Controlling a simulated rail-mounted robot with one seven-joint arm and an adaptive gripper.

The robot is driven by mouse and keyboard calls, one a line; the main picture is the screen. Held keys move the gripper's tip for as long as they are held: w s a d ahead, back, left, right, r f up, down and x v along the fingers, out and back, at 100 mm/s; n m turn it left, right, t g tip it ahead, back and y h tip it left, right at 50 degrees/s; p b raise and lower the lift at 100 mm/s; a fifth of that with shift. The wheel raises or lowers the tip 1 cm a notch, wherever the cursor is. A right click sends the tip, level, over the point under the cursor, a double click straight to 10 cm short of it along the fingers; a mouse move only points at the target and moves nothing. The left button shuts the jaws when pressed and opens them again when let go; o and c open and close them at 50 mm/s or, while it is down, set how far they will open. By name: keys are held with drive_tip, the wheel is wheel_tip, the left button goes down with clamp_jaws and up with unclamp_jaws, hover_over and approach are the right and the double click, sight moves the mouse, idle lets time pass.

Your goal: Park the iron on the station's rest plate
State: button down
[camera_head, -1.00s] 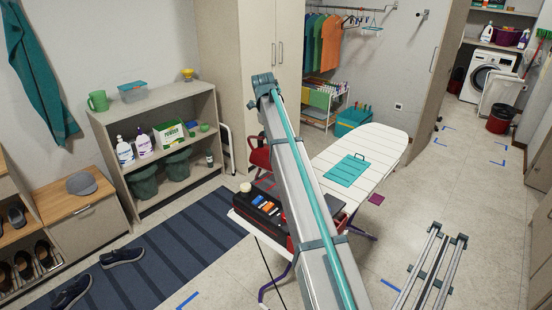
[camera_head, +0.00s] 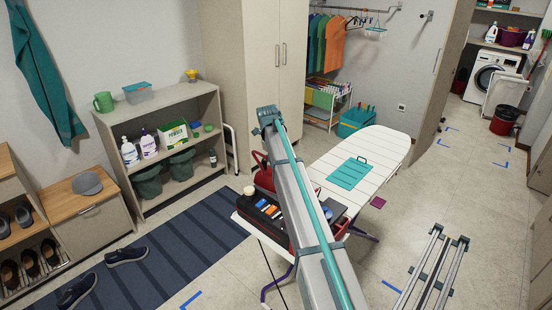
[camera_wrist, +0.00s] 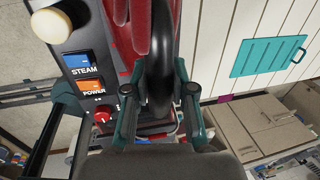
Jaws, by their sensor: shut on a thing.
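In the wrist view my gripper (camera_wrist: 158,98) is shut on the black handle (camera_wrist: 160,55) of the red iron (camera_wrist: 126,22). The station (camera_wrist: 84,78) lies just left of it, with a blue STEAM button, an orange POWER button and a red knob. In the head view the station (camera_head: 268,211) is a dark unit on the near end of the ironing board. The red body of the iron (camera_head: 263,177) shows just above its far side, left of my arm.
The white ironing board (camera_head: 385,147) extends away to the right, with a teal mat (camera_head: 349,173) on it. A shelf unit (camera_head: 180,150) stands left, a tall cabinet (camera_head: 260,70) behind. A folded metal rack (camera_head: 432,270) is at right. Floor beyond the board is open.

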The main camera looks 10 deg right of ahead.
drive_tip(key=c, duration=1.4)
unclamp_jaws()
drive_tip(key=shift+f, duration=0.15)
drive_tip(key=o, duration=0.4)
drive_tip(key=shift+o, duration=0.2)
wheel_tip(320, 180, up, 12)
drive_tip(key=s+a+b, duration=0.1)
drive_tip(key=b, duration=0.2)
drive_tip(key=shift+s+a, duration=0.25)
drive_tip(key=shift+a, duration=0.15)
